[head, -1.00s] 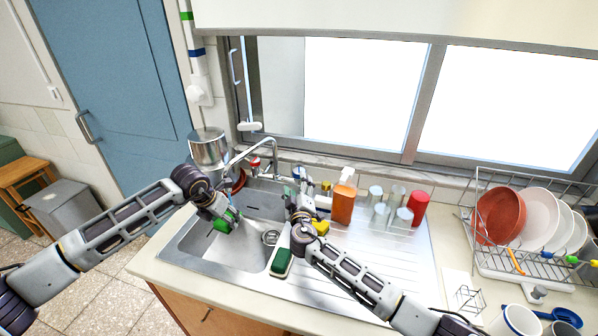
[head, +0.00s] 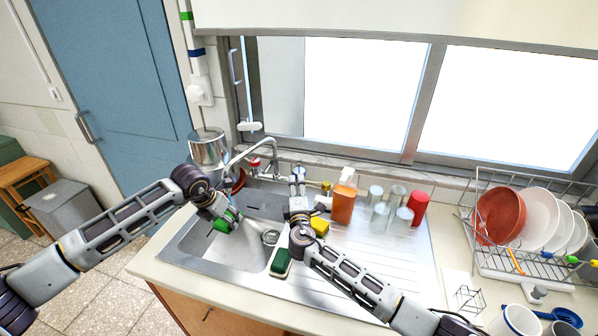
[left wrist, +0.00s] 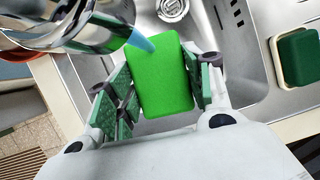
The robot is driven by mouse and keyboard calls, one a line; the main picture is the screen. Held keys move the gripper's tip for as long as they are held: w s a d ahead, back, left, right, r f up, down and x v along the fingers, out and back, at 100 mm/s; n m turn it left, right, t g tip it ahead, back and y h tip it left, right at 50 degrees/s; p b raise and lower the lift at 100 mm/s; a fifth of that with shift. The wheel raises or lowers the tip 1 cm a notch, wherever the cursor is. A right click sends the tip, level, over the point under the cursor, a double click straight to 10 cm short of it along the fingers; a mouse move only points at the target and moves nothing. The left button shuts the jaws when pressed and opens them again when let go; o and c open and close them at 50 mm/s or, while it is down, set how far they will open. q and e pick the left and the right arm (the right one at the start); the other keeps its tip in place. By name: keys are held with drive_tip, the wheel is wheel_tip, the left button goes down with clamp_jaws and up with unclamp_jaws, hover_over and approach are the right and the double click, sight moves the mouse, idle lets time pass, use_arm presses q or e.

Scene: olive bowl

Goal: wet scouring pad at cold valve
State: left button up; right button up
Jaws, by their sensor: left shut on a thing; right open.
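A bright green scouring pad (left wrist: 161,75) is between the fingers of my left gripper (left wrist: 160,92), over the sink basin. In the head view the pad (head: 221,225) and left gripper (head: 225,216) are at the basin's left part. The metal tap spout (left wrist: 85,25) ends just above the pad, and a short blue streak, like water, runs from it to the pad's upper edge. The blue cold valve (head: 299,170) is behind the sink, right of the red valve (head: 255,162). My right gripper (head: 298,186) is open close in front of the blue valve; contact cannot be told.
A dark green and cream sponge (head: 281,263) lies on the sink's right edge; a yellow sponge (head: 320,226) lies by my right wrist. An orange container (head: 343,205), glasses and a red cup (head: 418,208) stand to the right. A dish rack (head: 490,262) is at far right.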

sight(299, 170)
drive_tip(key=shift+d+f+n+h, duration=0.1)
drive_tip(key=shift+d+n+h, duration=0.1)
drive_tip(key=shift+n, duration=3.95)
drive_tip(key=shift+d+f+n+h, duration=0.1)
drive_tip(key=shift+d+n, duration=0.1)
drive_tip(key=shift+n, duration=3.95)
drive_tip(key=shift+w, duration=0.15)
drive_tip(key=shift+w+d, duration=0.15)
drive_tip(key=shift+w, duration=2.75)
drive_tip(key=shift+w+d, duration=0.15)
drive_tip(key=shift+w, duration=2.7)
